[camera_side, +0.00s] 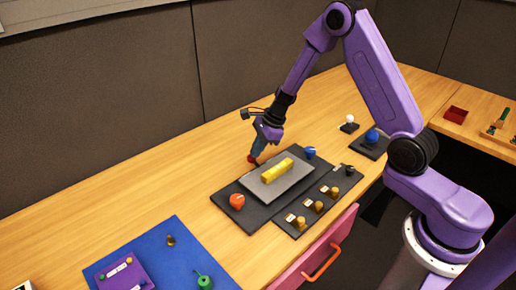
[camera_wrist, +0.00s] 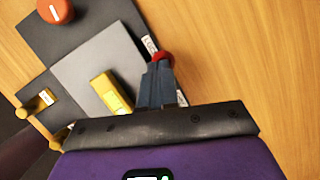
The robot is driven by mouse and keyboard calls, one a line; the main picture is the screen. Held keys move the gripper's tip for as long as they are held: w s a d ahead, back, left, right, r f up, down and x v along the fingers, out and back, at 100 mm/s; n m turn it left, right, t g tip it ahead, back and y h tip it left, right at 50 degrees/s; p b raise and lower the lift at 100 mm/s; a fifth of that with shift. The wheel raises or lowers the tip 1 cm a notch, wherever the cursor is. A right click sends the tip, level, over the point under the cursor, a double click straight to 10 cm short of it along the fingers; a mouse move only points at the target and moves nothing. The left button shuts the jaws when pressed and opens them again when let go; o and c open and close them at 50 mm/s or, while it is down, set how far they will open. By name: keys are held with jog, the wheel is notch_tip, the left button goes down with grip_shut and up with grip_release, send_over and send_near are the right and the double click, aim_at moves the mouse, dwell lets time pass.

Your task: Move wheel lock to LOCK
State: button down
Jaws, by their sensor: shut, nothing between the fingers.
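A red knob (camera_side: 252,159), which appears to be the wheel lock, stands at the far edge of the dark panel (camera_side: 226,192). In the wrist view the red knob (camera_wrist: 164,57) shows just beyond my fingertips and is partly covered by them. A white label (camera_wrist: 150,43) beside it seems to begin with "LOC"; another white label (camera_wrist: 182,98) lies on the other side, partly hidden by my gripper. My gripper (camera_side: 256,152) is shut and empty, pointing down at the knob. In the wrist view its fingers (camera_wrist: 158,66) overlap the knob; I cannot tell whether they touch it.
A yellow bar (camera_side: 277,170) lies on a grey plate (camera_side: 262,188) in the panel's middle. An orange knob (camera_side: 237,201) and a blue knob (camera_side: 309,152) sit at its ends. A side strip (camera_side: 292,228) carries several brass knobs.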

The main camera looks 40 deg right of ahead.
jog(key=shift+r, duration=0.1)
jog(key=a+v, duration=0.1)
jog(key=v, duration=0.8)
jog(key=shift+r, duration=0.5)
jog(key=shift+s+a, duration=0.15)
jog(key=s+a+r+n+g, duration=0.2)
jog(key=s+a+n, duration=0.3)
jog(key=s+n, duration=0.3)
jog(key=s+a+r+n+g, duration=0.15)
jog(key=s+a+n, duration=0.25)
jog(key=s+n, duration=0.45)
jog(key=s+d+r+n+h, duration=0.1)
jog(key=s+d+n, duration=0.1)
jog(key=s+n, duration=0.7)
jog(key=s+d+r+n+h, duration=0.1)
jog(key=s+d+n+h, duration=0.1)
jog(key=s+n, duration=0.6)
jog(key=shift+s+d+r+n, duration=0.15)
jog(key=shift+s+d+n, duration=0.2)
jog(key=shift+s, duration=0.15)
